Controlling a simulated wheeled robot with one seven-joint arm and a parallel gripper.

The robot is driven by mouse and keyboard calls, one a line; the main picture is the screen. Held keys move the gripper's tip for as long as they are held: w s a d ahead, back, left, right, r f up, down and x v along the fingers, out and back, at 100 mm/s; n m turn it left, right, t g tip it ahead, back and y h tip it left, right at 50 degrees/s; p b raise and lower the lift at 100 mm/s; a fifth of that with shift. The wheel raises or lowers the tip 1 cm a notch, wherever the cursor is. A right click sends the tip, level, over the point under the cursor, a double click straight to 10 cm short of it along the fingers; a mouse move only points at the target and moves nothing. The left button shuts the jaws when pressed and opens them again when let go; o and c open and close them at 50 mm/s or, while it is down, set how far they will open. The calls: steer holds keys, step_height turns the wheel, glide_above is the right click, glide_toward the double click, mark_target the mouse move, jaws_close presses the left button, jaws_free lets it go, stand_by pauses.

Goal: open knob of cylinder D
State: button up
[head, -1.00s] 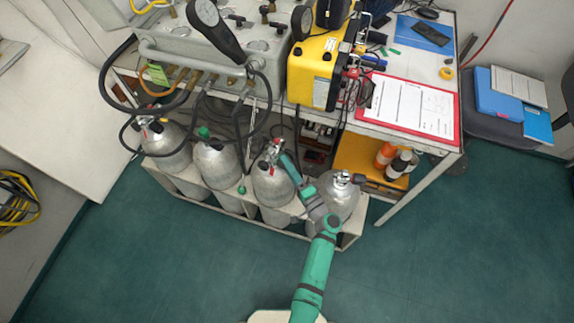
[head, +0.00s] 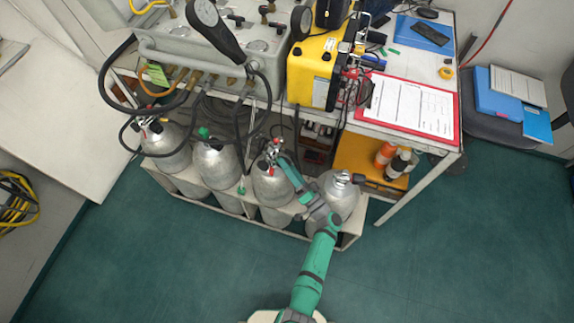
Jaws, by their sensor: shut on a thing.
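Several grey gas cylinders stand in a row in a low white rack (head: 285,234). The far left one (head: 167,150), the second (head: 217,165), the third (head: 272,185) and the far right one (head: 338,192) each have a valve on top. No letter is legible, so I cannot tell which is cylinder D. My gripper (head: 276,157) is at the top of the third cylinder, shut on its valve knob. The jaws and knob are small and partly hidden by my wrist, so the knob's turn is unclear.
Black hoses (head: 240,125) hang from the grey air panel (head: 225,45) just above the cylinders. Open green floor (head: 430,260) lies in front.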

steer(key=o, duration=1)
steer(key=shift+o, duration=0.2)
steer(key=shift+d, duration=0.1)
steer(key=shift+s+d+f, duration=0.1)
steer(key=shift+s+d, duration=0.1)
steer(key=shift+s, duration=0.05)
steer(key=s+d, duration=0.7)
steer(key=s, duration=0.3)
steer(key=shift+d, duration=0.25)
